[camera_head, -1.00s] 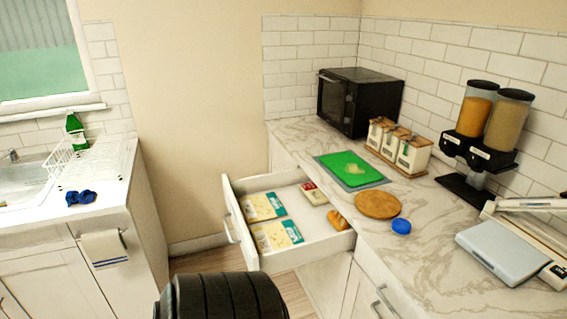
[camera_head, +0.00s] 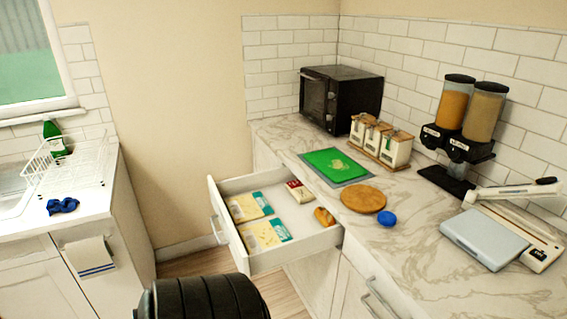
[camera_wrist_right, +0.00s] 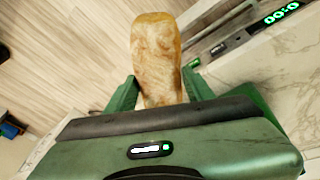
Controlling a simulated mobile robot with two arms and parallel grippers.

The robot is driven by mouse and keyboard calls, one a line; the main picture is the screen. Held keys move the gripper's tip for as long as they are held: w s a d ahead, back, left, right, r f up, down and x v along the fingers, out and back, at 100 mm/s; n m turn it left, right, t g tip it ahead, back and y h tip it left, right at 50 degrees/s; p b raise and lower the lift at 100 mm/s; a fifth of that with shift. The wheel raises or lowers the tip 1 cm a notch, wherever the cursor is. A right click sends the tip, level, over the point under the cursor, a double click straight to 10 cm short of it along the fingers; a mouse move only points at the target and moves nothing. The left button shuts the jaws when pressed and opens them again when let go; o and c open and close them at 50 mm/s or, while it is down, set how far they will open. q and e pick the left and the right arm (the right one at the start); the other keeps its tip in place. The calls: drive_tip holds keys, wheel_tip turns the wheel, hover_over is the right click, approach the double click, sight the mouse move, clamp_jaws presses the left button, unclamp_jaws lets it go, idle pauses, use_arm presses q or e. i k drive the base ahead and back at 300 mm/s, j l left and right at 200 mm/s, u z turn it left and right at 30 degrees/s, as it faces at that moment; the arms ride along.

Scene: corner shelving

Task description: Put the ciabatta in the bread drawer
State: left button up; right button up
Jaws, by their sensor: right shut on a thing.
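The ciabatta (camera_wrist_right: 157,48), a pale brown floury loaf, is held in my right gripper (camera_wrist_right: 160,90) in the right wrist view. The green fingers are shut on its near end, and its far end sticks out over the wood floor. The open drawer (camera_head: 262,264) is in the middle of the head view, pulled out from under the counter. Inside it lie two packets with teal ends (camera_head: 250,206), a small red and white packet (camera_head: 299,191) and an orange-brown item (camera_head: 324,216). Neither gripper shows in the head view.
The marble counter (camera_head: 420,250) holds a green board (camera_head: 334,164), round wooden board (camera_head: 363,199), blue lid (camera_head: 386,218), canisters, dispensers and a scale (camera_head: 484,238). A black ribbed object (camera_head: 205,300) stands before the drawer. A sink counter is at the left.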

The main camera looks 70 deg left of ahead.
sight(256, 221)
drive_tip(key=j+u, duration=0.1)
drive_tip(key=u, duration=1.1)
drive_tip(key=i+j+u, duration=0.2)
drive_tip(key=u, duration=0.2)
drive_tip(key=i+j+u, duration=0.1)
drive_tip(key=i+u, duration=0.75)
drive_tip(key=i+l, duration=0.1)
drive_tip(key=i, duration=0.3)
